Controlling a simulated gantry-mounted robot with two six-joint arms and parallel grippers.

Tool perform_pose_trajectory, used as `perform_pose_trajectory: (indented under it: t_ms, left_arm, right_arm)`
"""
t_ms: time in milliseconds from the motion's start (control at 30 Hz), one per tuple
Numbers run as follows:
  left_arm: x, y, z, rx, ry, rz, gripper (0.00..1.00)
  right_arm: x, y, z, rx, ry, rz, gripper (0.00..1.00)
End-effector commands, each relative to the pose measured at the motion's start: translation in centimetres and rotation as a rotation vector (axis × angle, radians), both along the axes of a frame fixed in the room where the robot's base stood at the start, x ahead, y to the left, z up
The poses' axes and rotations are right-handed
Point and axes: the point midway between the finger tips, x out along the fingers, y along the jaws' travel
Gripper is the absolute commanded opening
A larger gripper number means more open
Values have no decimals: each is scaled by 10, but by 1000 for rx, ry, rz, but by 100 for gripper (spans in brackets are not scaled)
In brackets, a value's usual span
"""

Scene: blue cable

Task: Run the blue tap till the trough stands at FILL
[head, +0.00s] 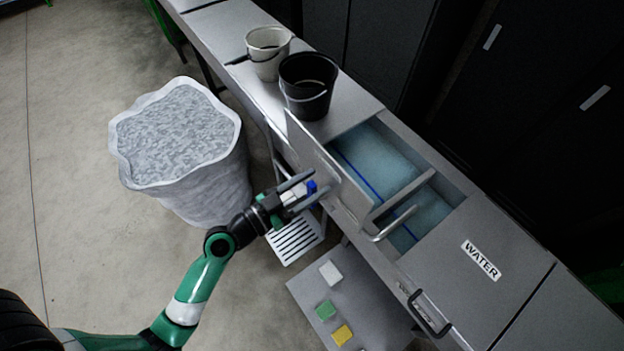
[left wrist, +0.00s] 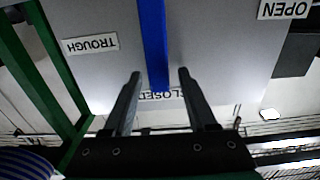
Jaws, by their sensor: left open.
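The blue tap handle (head: 311,187) shows as a small blue piece at the front of the bench in the head view. In the left wrist view the blue handle (left wrist: 153,40) is a long bar, its end at the CLOSED label (left wrist: 188,93). My left gripper (head: 321,180) is open, with a finger on either side of the handle's end; contact cannot be told. The trough (head: 455,190) is sunk in the bench and holds pale blue water (head: 385,160) with a dark blue line along it. I cannot read a FILL mark. My right gripper is not in view.
A black bucket (head: 307,95) and a pale bucket (head: 268,62) stand on the bench left of the trough. A large grey-white bin (head: 240,165) stands on the floor. A low shelf (head: 375,305) holds coloured blocks. An OPEN label (left wrist: 284,9) is right of the handle.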

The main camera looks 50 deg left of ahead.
Motion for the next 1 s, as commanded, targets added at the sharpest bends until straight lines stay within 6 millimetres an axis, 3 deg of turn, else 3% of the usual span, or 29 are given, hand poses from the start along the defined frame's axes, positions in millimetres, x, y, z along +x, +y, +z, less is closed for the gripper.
perform_pose_trajectory:
  t_ms: [233,567,1000]
  left_arm:
    - [2,0,0,0,0,0,57]
    - [1,0,0,0,0,0,0]
    - [1,0,0,0,0,-1,0]
  right_arm:
    - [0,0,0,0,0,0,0]
    - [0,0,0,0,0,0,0]
    - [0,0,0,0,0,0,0]
